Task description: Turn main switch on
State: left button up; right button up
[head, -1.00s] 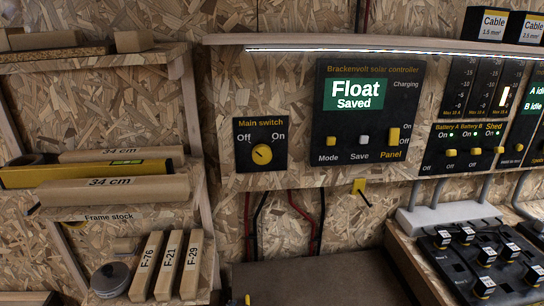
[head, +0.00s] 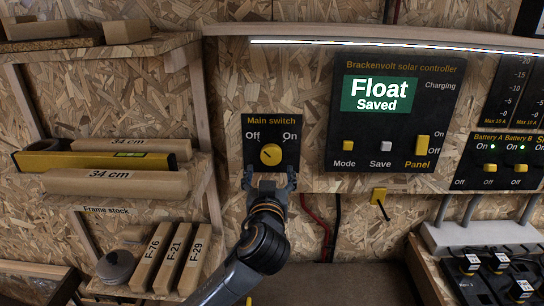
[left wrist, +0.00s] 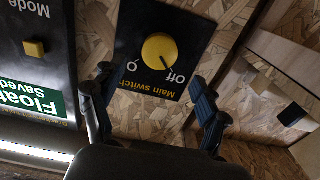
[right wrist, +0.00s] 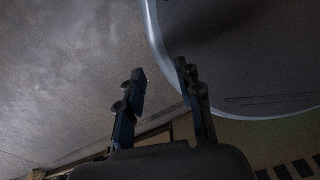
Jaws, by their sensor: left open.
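The main switch is a black plate (head: 256,152) on the chipboard wall with a round yellow knob (head: 270,154) between the words Off and On. The knob's dark mark points toward Off, and this also shows in the left wrist view, where the knob (left wrist: 159,48) appears upside down. My left gripper (head: 270,180) is open and empty just below the knob, its fingers spread to either side. In the left wrist view the left gripper (left wrist: 152,85) has both fingers apart, with the knob beyond their tips. My right gripper (right wrist: 161,70) is open and empty, away from the switch.
The solar controller panel (head: 395,120), reading Float Saved, is right of the switch. Shelves with wood lengths (head: 115,184) stand to the left. The wall around the switch is clear.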

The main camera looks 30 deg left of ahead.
aim_at(271, 158)
pick_arm(q)
jog(key=x, duration=0.6)
jog(key=shift+p, duration=0.4)
jog(key=shift+w+a, duration=0.25)
jog(key=shift+w, duration=0.25)
pick_arm(e)
jog(key=shift+w+a+r, duration=0.15)
jog(key=shift+w+r, duration=0.15)
jog(key=shift+w, duration=0.25)
jog(key=shift+w+a+r, duration=0.15)
jog(key=shift+w+r, duration=0.15)
jog(key=shift+w, duration=0.25)
jog(key=shift+s, duration=0.1)
pick_arm(q)
jog(key=shift+c, duration=1.4)
jog(key=c, duration=0.9)
pick_arm(e)
jog(key=shift+s+d, duration=0.2)
jog(key=shift+d, duration=0.05)
